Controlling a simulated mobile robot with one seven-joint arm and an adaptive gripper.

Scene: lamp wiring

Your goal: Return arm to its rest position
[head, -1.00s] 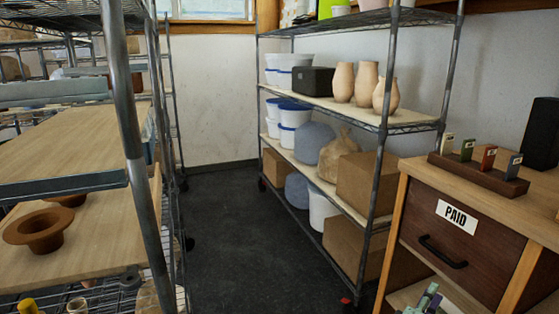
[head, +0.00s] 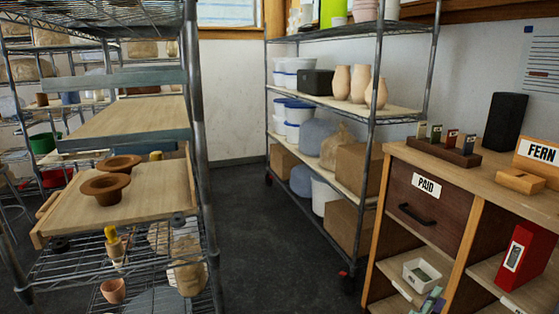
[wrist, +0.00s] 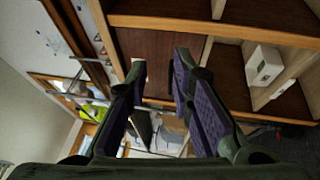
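My gripper (wrist: 158,70) shows in the wrist view with its two purple-padded fingers apart. It is open, and nothing is held between the fingers. Beyond the fingertips is the dark brown drawer front (wrist: 150,50) of a wooden cabinet, seen turned on its side. My arm and gripper do not show in the head view.
In the head view, a wooden desk (head: 430,160) with a PAID drawer (head: 427,205) stands at the right. A wire rack (head: 203,150) with brown pots (head: 106,187) is at the left. A stocked shelf (head: 372,120) stands behind. Dark floor (head: 270,260) lies clear between.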

